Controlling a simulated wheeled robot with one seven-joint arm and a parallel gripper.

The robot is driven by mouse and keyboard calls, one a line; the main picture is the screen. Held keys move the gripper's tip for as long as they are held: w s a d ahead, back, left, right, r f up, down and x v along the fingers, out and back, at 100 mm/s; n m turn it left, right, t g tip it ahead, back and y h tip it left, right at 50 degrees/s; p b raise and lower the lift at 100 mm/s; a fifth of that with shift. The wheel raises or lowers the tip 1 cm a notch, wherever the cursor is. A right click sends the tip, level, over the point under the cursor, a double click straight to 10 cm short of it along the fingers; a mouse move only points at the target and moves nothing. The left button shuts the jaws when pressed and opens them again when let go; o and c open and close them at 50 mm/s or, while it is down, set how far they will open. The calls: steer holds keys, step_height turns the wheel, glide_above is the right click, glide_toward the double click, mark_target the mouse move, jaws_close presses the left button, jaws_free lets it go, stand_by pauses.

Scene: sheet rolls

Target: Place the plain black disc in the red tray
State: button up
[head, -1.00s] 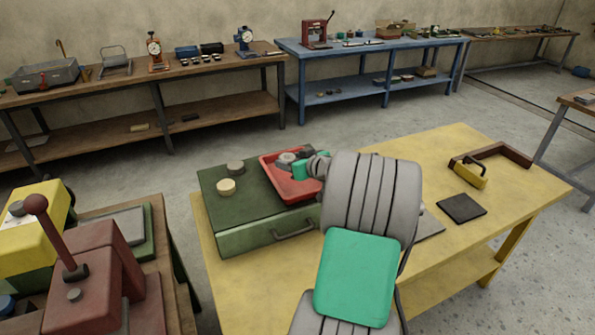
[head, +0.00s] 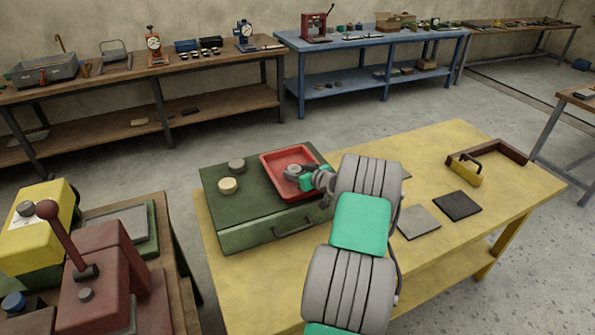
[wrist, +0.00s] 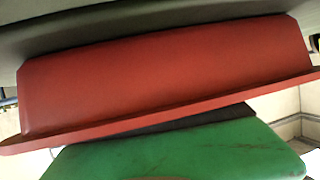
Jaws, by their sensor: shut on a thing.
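The red tray (head: 268,163) lies on the green case at the back of the yellow table. My gripper (head: 297,174) is over the tray, shut on a small round grey-looking disc (head: 292,169). The grip is small in the head view, so I cannot tell whether the disc touches the tray floor, nor be sure that it is the plain black one. A dark disc (head: 237,166) and a cream disc (head: 227,186) rest on the case, left of the tray. The wrist view shows the tray's red side (wrist: 165,75) close up; the jaws and disc are hidden there.
The green case (head: 250,237) has a front handle. Dark and grey square plates (head: 457,205) lie to the right, with a yellow-handled tool (head: 466,172) and a brown angle piece (head: 505,152) behind. A bench with a red lever press (head: 95,280) stands at left.

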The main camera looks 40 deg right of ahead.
steer(key=shift+f, duration=0.2)
steer(key=o, duration=1.5)
steer(key=shift+r, duration=0.1)
